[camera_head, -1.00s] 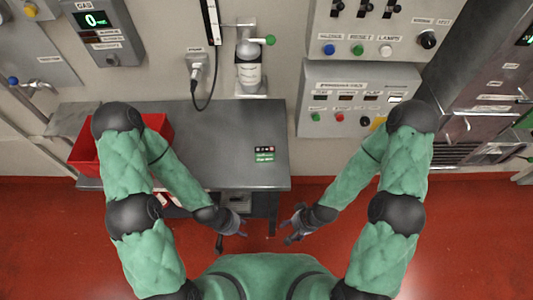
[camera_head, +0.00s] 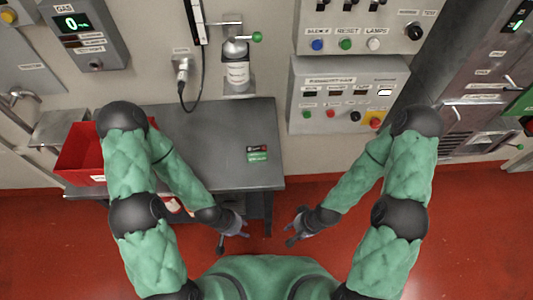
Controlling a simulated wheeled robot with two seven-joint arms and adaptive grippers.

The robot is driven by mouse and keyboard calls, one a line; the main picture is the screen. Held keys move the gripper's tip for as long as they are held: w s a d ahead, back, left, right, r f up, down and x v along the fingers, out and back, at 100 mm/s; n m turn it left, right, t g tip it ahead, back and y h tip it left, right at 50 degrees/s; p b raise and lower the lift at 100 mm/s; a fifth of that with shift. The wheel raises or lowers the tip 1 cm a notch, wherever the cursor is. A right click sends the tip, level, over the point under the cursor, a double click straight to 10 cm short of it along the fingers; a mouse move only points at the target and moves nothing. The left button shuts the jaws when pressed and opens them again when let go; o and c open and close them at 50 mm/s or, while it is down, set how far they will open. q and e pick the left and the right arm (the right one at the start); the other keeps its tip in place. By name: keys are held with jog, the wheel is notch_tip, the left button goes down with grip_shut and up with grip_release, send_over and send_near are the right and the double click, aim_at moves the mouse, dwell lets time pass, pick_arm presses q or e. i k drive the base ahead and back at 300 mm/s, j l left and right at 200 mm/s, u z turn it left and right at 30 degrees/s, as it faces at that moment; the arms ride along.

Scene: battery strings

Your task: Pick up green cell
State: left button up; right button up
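A small green cell (camera_head: 257,157) lies flat on the grey metal table (camera_head: 220,170), right of the table's middle. A dark piece with a red mark (camera_head: 257,148) lies directly behind it; I cannot tell whether the two are joined. My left gripper (camera_head: 232,244) hangs in front of the table's front edge, below and left of the cell, fingers spread and empty. My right gripper (camera_head: 291,228) is in front of the table's right corner, also spread and empty. Neither gripper touches the cell.
A red bin (camera_head: 82,150) stands at the table's left end, partly behind my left arm. A button panel (camera_head: 345,92) is on the wall at right. The tabletop around the cell is clear.

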aim_at(255, 154)
jog(key=j+z, duration=0.2)
jog(key=z, duration=0.3)
jog(key=k+j+z, duration=0.1)
jog(key=z, duration=0.4)
jog(key=k+j+z, duration=0.1)
jog(key=z, duration=0.4)
jog(key=k+j, duration=0.45)
jog(key=i, duration=0.5)
